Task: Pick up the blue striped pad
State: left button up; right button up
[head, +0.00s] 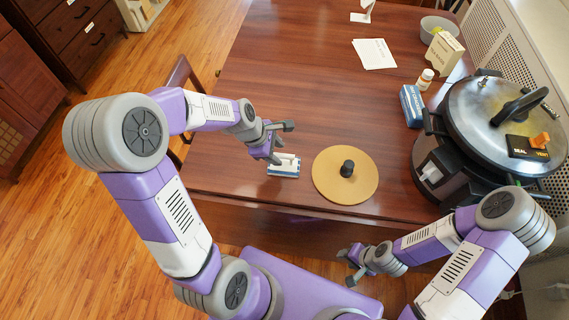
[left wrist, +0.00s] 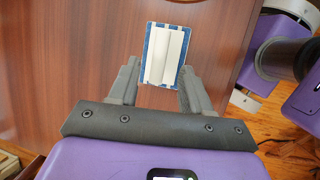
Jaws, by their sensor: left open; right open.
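The blue striped pad (head: 284,171) lies flat on the table near its front edge, with a pale block-like piece on top. In the left wrist view the pad (left wrist: 149,55) shows blue and white stripes around a white ridged piece (left wrist: 165,54). My left gripper (head: 282,143) is open just above and behind the pad. In the left wrist view its fingers (left wrist: 157,84) point toward the pad, one to either side of its near end, with nothing held. My right gripper (head: 350,266) is open and empty, low in front of the table edge.
A round tan board (head: 327,186) with a black knob (head: 347,169) lies right of the pad. A large pressure cooker (head: 490,120) stands at the right. A blue box (head: 411,106), a pill bottle (head: 425,79) and white papers (head: 374,54) lie farther back. The table (head: 300,90) is clear behind the pad.

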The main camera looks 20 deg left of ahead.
aim_at(280, 155)
pick_arm(q)
jog(key=b+x, duration=0.2)
jog(key=x, duration=0.2)
jog(key=shift+w+a+f, duration=0.1)
jog(key=shift+a+f, duration=0.05)
jog(key=shift+f, duration=0.05)
jog(key=shift+r, duration=0.1)
jog(key=shift+c, duration=0.2)
grip_shut()
jog(key=shift+r, duration=0.1)
notch_tip(280, 155, up, 10)
jog(key=p, duration=0.5)
